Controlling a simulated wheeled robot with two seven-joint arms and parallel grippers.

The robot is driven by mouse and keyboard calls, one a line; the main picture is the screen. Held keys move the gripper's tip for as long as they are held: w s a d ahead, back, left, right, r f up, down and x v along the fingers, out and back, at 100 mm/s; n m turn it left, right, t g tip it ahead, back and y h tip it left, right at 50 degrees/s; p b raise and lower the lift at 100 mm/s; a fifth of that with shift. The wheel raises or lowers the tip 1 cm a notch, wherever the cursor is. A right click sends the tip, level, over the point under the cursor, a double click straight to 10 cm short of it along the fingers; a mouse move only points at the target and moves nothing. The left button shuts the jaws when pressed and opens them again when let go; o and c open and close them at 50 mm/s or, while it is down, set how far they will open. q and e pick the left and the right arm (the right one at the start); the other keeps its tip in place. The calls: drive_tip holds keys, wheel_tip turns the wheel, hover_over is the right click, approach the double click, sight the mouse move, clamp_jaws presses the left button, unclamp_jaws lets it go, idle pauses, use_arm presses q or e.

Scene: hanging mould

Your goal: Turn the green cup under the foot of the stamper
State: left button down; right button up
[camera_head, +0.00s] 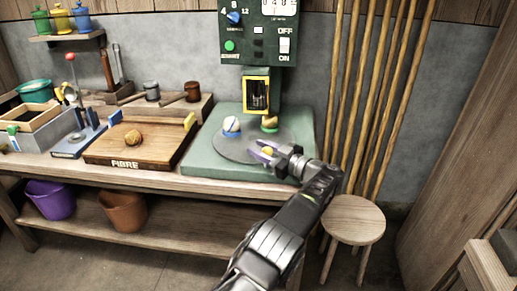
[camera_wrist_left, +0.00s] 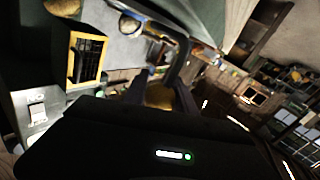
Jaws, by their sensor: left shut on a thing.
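The stamper (camera_head: 258,50) is a green machine with a yellow-framed window (camera_head: 256,95) on its column. A round grey turntable (camera_head: 224,148) lies on its green base. The green cup (camera_head: 269,128), with a yellowish lump in it, sits at the back right of the turntable, near the column. A blue cup (camera_head: 231,133) with a pale ball sits at the left. My left gripper (camera_head: 273,156) is shut at the turntable's front right, on what looks like the purple cup (camera_head: 258,158) with a yellow ball. The ball (camera_wrist_left: 160,95) shows between the fingers in the left wrist view. The stamper's foot is not clear. My right gripper is not in view.
A wooden board marked FIBRE (camera_head: 135,151) with a brown ball lies left of the base. Poles (camera_head: 365,90) lean on the wall at the right, above a stool (camera_head: 353,218). Purple (camera_head: 50,200) and brown (camera_head: 123,212) buckets stand on the lower shelf.

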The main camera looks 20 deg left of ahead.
use_arm(q)
drive_tip(key=c, duration=1)
unclamp_jaws()
drive_tip(key=shift+c, duration=0.2)
drive_tip(key=v, duration=0.7)
drive_tip(key=shift+d, duration=0.3)
drive_tip(key=shift+s, duration=0.15)
